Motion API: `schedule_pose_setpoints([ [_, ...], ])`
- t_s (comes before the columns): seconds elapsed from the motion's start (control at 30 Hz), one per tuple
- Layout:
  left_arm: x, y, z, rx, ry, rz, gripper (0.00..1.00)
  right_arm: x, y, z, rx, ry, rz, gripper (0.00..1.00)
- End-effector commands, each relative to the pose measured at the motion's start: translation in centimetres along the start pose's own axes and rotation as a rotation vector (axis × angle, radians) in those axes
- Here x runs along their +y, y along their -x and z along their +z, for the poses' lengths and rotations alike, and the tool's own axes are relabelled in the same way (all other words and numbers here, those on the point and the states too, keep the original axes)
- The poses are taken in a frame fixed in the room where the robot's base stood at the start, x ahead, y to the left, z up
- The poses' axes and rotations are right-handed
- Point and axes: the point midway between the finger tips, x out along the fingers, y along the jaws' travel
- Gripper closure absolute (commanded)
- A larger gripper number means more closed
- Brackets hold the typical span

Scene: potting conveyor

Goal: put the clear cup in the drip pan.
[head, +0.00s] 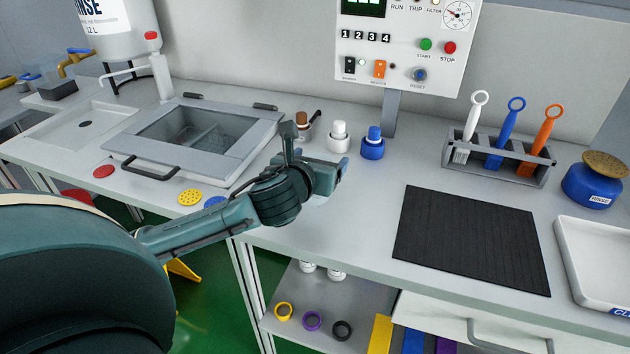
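My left gripper (330,180) is over the front part of the bench, left of the black mat. It is seen from behind and the side, and its fingertips are mostly hidden by its own body, so I cannot tell whether it is open or holds anything. I cannot make out a clear cup for certain; a small pot with a brown top (303,122) stands just behind the gripper. No pan is marked as a drip pan; a shallow tray with a dark drain spot (55,127) lies at the far left. My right gripper is out of view.
A framed box with a clear window lid (128,152) stands left of the gripper. White (338,137) and blue (373,147) bottles stand behind it. The black mat (470,243) is bare. A brush rack (485,170) and a white tray (575,270) are to the right.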

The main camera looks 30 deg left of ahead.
Motion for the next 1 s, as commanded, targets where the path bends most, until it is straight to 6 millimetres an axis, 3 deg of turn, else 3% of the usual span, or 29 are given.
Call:
schedule_pose_setpoints([
  [0.57, 0.0, 0.0, 0.0, 0.0, 0.0, 0.0, 0.67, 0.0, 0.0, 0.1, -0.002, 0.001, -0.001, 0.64],
  [0.77, 0.0, 0.1, 0.4, -0.002, -0.001, 0.001, 0.67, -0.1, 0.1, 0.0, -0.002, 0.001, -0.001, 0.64],
  [1.0, 0.0, 1.3, 4.5, -0.007, 0.0, 0.0, 0.67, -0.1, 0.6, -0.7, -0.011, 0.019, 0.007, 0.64],
])
